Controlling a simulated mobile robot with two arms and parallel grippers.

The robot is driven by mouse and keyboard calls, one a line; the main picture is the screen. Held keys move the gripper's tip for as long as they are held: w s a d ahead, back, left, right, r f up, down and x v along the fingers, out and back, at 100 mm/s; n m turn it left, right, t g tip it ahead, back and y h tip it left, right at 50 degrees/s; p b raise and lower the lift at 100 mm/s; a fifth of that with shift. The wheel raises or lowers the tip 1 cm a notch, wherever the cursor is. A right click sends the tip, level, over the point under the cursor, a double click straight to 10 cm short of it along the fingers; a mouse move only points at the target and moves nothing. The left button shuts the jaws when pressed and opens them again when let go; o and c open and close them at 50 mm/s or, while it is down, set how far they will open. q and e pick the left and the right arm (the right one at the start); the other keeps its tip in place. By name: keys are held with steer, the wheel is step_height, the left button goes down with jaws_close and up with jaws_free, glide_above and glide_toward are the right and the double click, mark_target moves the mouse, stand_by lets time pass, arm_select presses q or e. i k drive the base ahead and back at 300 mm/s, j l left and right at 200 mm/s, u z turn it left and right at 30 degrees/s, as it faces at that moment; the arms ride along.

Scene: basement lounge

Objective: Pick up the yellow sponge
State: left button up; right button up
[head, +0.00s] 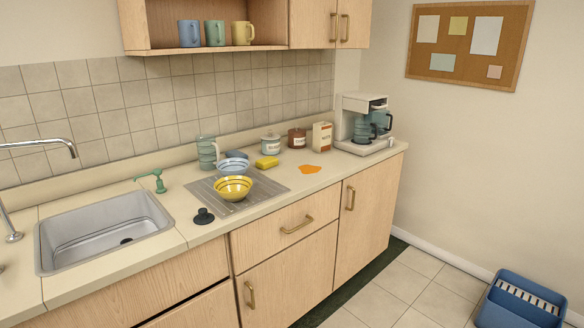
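A small yellow sponge (267,162) lies on the countertop behind the right part of the grey drying mat. It is just right of the blue bowls and in front of a lidded jar. Nothing covers it from this view. Neither of my grippers shows in the head view.
A yellow bowl (233,188) and a blue striped bowl (232,166) stand on the drainboard (270,188). A jar (271,145), a carton (322,136) and an orange spill (310,169) are nearby. The sink (100,236) is left; a blue bin (520,300) stands on the floor.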

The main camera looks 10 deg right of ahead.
mark_target(268, 162)
steer(key=u, duration=0.45)
steer(key=i+l+u, duration=0.1)
steer(key=u, duration=0.3)
steer(key=l+u, duration=0.15)
steer(key=u, duration=0.3)
steer(key=l+u, duration=0.25)
steer(key=l, duration=0.3)
steer(key=l+u, duration=0.25)
steer(key=l, duration=0.3)
steer(key=l+u, duration=0.25)
steer(key=l, duration=0.25)
steer(key=k+l+u, duration=0.25)
steer(key=l, duration=0.25)
steer(key=l+u, duration=0.25)
steer(key=l, duration=0.3)
steer(key=k, duration=0.05)
